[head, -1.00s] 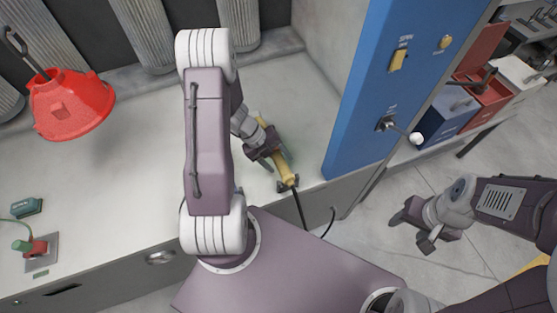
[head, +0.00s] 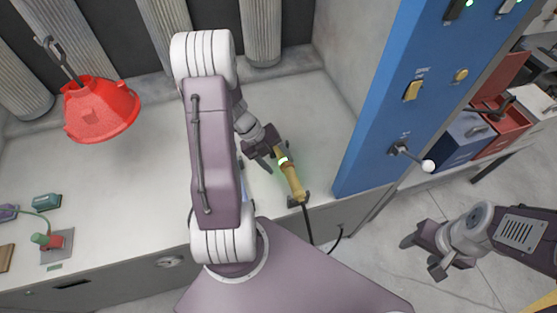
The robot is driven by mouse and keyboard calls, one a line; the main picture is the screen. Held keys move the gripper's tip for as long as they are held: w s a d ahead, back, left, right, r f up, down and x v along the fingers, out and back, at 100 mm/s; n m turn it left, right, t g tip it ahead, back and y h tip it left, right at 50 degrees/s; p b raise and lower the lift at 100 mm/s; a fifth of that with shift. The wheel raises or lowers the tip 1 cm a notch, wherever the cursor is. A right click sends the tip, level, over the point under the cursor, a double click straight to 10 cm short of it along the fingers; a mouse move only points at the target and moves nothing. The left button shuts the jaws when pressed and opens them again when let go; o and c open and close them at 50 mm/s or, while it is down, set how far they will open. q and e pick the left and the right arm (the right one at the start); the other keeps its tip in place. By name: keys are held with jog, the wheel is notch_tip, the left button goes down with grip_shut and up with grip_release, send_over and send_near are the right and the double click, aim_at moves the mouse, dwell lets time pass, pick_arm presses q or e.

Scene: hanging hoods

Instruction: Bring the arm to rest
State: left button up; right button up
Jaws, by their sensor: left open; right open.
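My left arm rises in the middle of the head view and bends down over the worktop. Its gripper (head: 270,160) is open beside the upper end of a yellow handheld tool (head: 292,182). The tool has a glowing green-white spot near its top and a black cable at its lower end. It rests tilted near the worktop's front edge. I cannot tell whether a finger touches it. My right gripper (head: 422,250) is open and empty over the floor at the right.
A red hood (head: 95,110) hangs over the pale worktop (head: 120,190) at the left. A blue panel (head: 385,110) with switches and a white-tipped lever (head: 428,166) stands between the worktop and the open floor.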

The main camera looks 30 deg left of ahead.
pick_arm(q)
jog(key=w+d+r+m, duration=0.2)
jog(key=d+r+m, duration=0.3)
jog(key=d, duration=0.3)
jog(key=s+r+n+y, duration=0.1)
jog(key=s+n, duration=0.3)
jog(key=n, duration=1.1)
jog(key=s+d+r+n+y, duration=0.1)
jog(key=s+n+y, duration=0.3)
jog(key=n, duration=1.2)
jog(key=shift+s+g, duration=0.4)
jog(key=shift+s, duration=0.15)
